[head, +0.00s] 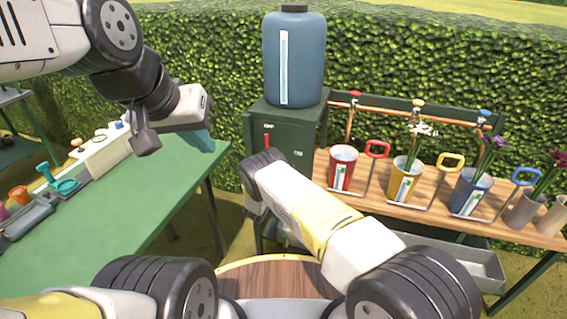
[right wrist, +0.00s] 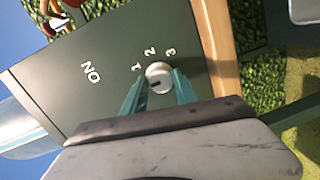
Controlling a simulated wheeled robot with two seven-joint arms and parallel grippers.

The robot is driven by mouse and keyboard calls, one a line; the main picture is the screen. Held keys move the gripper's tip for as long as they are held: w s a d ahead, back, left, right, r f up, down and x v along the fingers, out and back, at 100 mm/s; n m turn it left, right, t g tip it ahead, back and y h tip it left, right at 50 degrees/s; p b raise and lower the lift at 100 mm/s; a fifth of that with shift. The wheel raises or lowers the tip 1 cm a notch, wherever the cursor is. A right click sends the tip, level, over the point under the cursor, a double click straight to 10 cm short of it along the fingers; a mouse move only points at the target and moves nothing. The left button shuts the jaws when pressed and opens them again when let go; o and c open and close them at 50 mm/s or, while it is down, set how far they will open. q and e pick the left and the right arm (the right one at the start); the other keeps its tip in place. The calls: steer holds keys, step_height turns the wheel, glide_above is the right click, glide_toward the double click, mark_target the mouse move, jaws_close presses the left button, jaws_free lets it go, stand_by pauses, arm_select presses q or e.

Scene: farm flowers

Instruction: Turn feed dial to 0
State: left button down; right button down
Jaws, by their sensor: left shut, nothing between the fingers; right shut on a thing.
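The feed dial (right wrist: 159,73) is a round white knob on the dark green panel of the cabinet (right wrist: 100,85). The numbers 1, 2 and 3 show beside it; no 0 is visible. A short dark mark on the knob lies toward its lower left, away from the 3. My right gripper (right wrist: 158,84) is shut on the dial, with one teal finger at each side. In the head view my right wrist hides the dial and these fingers. My left gripper (head: 203,142) is shut and empty, above the green table's right end.
A red lever (head: 267,141) sits on the cabinet's front, under a blue tank (head: 293,62). The green table (head: 110,210) holds small tools at left. A wooden bench (head: 400,200) at right carries several flower buckets.

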stand_by(0.4)
steer(key=c, duration=1)
jaws_free()
steer(key=shift+w, duration=0.1)
steer(key=shift+o, duration=0.2)
steer(key=shift+a, duration=0.1)
steer(key=v, duration=0.7)
steer(key=shift+s, duration=0.45)
steer(key=shift+a, duration=0.15)
